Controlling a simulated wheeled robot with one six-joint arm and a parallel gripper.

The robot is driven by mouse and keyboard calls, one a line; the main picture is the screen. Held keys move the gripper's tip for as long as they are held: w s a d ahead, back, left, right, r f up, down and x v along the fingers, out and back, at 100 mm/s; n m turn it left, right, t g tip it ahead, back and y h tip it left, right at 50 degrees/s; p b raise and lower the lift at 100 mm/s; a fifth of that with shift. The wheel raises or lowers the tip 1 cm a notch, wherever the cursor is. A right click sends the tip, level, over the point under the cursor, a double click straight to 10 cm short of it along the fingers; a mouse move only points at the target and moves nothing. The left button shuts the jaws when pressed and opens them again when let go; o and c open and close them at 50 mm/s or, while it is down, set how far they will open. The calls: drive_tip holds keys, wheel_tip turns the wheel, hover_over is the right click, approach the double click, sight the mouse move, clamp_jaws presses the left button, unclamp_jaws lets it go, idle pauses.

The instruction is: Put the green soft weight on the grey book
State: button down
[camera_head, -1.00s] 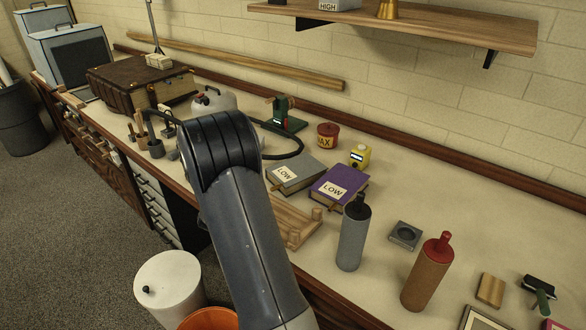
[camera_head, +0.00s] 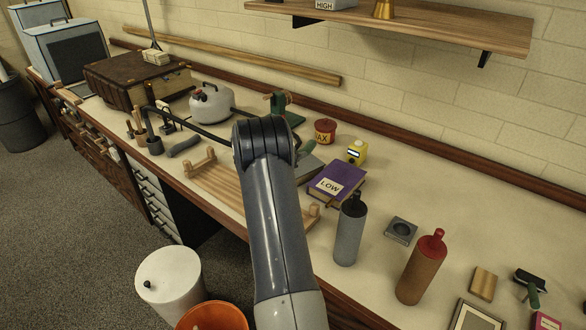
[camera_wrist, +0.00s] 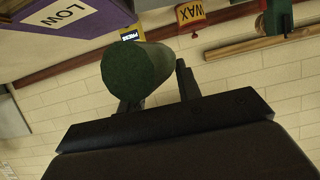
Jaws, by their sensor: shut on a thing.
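The green soft weight (camera_wrist: 136,76) is a dark green rounded cylinder, seen end-on in the wrist view. My gripper (camera_wrist: 156,92) is shut on it, with a dark finger on each side. In the head view a bit of green (camera_head: 305,149) shows just right of my arm's bend, above the book area; the fingers are hidden behind the arm. The grey book (camera_head: 309,168) lies on the bench, mostly covered by my arm. I cannot tell the gap between the weight and the book.
The purple book (camera_head: 336,184) labelled LOW lies right beside the grey book; it also shows in the wrist view (camera_wrist: 105,22). A red wax pot (camera_head: 325,131) and yellow device (camera_head: 357,151) stand behind. A grey bottle (camera_head: 349,232) and wooden rack (camera_head: 213,180) are nearer the front edge.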

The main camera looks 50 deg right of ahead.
drive_tip(key=shift+f, duration=3.9)
drive_tip(key=shift+f, duration=0.15)
drive_tip(key=c, duration=1)
unclamp_jaws()
drive_tip(key=shift+w+a, duration=0.1)
drive_tip(key=shift+a, duration=0.1)
drive_tip(key=b+v, duration=0.1)
drive_tip(key=v, duration=1.1)
drive_tip(key=shift+d, duration=0.1)
